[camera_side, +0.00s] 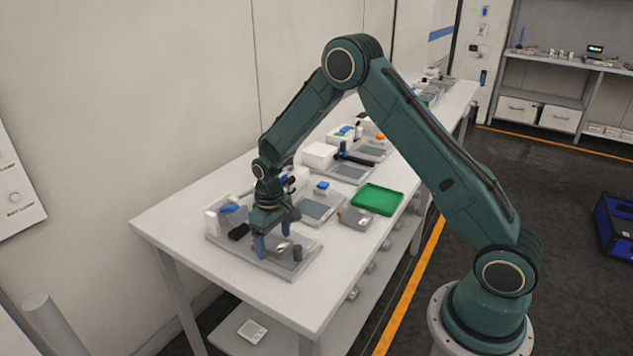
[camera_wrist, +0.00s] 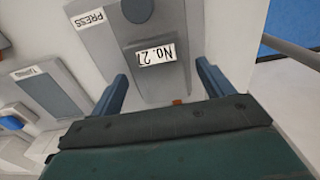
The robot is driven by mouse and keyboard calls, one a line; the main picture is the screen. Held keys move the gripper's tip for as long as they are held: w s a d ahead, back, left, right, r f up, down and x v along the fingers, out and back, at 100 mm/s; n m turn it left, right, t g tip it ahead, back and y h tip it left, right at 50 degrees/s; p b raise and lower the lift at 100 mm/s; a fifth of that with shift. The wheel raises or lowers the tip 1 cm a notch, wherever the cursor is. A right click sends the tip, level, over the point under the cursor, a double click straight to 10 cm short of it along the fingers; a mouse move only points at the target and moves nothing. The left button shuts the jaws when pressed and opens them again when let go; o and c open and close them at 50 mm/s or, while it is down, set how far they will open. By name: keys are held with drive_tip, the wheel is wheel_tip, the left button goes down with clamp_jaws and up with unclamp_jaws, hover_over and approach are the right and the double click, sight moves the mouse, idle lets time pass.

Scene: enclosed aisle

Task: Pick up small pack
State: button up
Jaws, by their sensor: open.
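My gripper (camera_side: 273,241) points down over the near grey tray (camera_side: 268,266) on the white table. Its blue fingers are apart, one to each side in the wrist view (camera_wrist: 164,88). A small silvery item (camera_side: 281,245), possibly the small pack, lies by the fingertips in the side view, partly hidden. In the wrist view, a grey block with a label reading "No. 27" (camera_wrist: 156,56) shows between the fingers, with a small orange spot below it. I cannot tell whether this block is the pack. No contact with the fingers is visible.
A short dark cylinder (camera_side: 297,253) stands on the near tray. A white block (camera_side: 211,222) and a black item (camera_side: 238,232) are at its left. Farther back are a green tray (camera_side: 377,199) and several grey trays with small items. The table's front left is clear.

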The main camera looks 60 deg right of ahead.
sight(274, 242)
idle(0.4)
drive_tip(key=c, duration=1.1)
drive_tip(key=shift+c, duration=0.2)
drive_tip(key=shift+r, duration=0.2)
wheel_tip(274, 242, up, 20)
drive_tip(key=shift+f, duration=0.15)
